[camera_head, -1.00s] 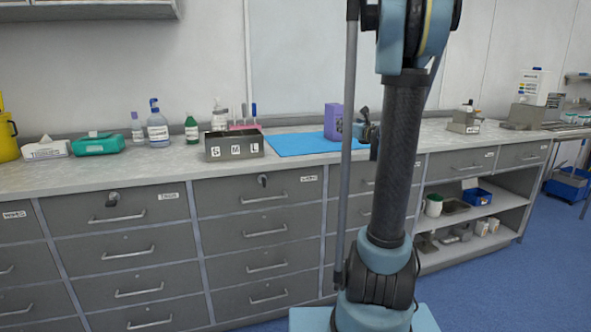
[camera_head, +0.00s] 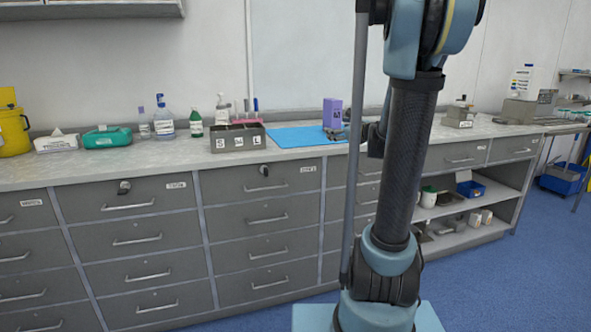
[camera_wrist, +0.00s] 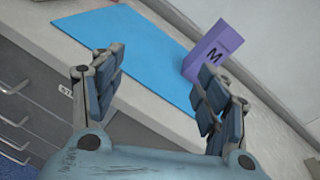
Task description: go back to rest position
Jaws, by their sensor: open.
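My gripper (camera_wrist: 158,98) is open and empty in the wrist view, with its two jointed fingers spread apart. It is above the counter near the blue mat (camera_wrist: 130,45). A purple box (camera_wrist: 212,50) marked M stands at the right edge of the mat, partly hidden behind the right finger; I cannot tell from this view how far apart they are. In the head view the purple box (camera_head: 332,112) stands upright at the back of the blue mat (camera_head: 292,140). There my gripper (camera_head: 345,134) is small, partly hidden behind my arm and the grey pole.
A grey bin (camera_head: 238,143) with letter labels stands left of the mat. Bottles (camera_head: 163,124), a teal wipes pack (camera_head: 108,140), a tissue box (camera_head: 57,144) and a yellow container (camera_head: 12,132) line the counter (camera_head: 180,160). Grey equipment (camera_head: 530,108) stands at the right. Blue floor (camera_head: 480,270) is clear.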

